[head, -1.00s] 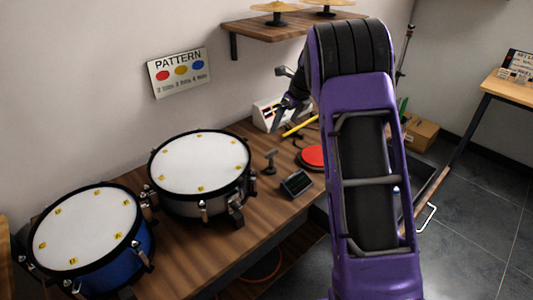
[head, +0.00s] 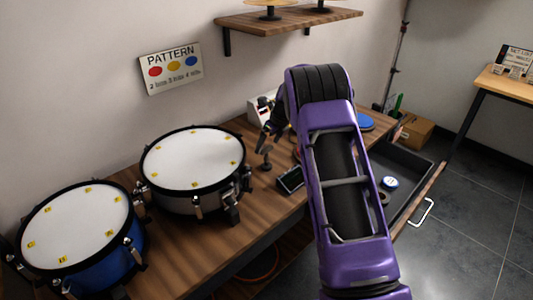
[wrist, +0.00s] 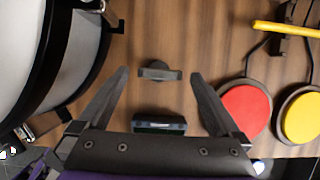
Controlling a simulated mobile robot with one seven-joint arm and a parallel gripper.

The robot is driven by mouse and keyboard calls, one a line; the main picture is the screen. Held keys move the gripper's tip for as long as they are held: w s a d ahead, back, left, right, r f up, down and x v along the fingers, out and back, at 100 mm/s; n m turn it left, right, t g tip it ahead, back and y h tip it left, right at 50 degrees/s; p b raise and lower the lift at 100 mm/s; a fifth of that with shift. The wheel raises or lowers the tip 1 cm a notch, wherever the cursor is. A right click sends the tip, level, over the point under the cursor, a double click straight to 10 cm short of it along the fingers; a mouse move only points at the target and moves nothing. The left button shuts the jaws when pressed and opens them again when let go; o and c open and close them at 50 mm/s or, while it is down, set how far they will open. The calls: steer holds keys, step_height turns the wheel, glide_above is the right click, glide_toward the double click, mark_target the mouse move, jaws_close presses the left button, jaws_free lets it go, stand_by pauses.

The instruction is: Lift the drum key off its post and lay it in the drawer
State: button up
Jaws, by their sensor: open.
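The dark drum key (head: 266,152) stands upright on its small post on the wooden table, right of the white-topped drum. In the wrist view the drum key (wrist: 160,70) is seen from above as a short dark crossbar over a rounder base. My gripper (wrist: 160,76) is open, with one finger either side of the drum key and apart from it. In the head view my gripper (head: 266,138) is small and dark, just above the key; its fingertips are hard to make out. The drawer (head: 412,164) is pulled open at the table's right, partly hidden by my arm.
A blue-and-white round tin (head: 390,183) lies in the drawer. A small dark device (head: 290,179) sits close to the key. Two drums (head: 193,160) stand left. Red (wrist: 245,112) and yellow (wrist: 303,118) pads lie right. A shelf (head: 290,20) hangs above.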

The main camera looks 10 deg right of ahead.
mark_target(267, 147)
steer(key=x, duration=0.3)
steer(key=shift+d, duration=0.1)
steer(key=c, duration=1.3)
steer(key=shift+r, duration=0.1)
step_height(267, 147, up, 10)
steer(key=shift+f+p, duration=0.1)
steer(key=shift+p, duration=0.7)
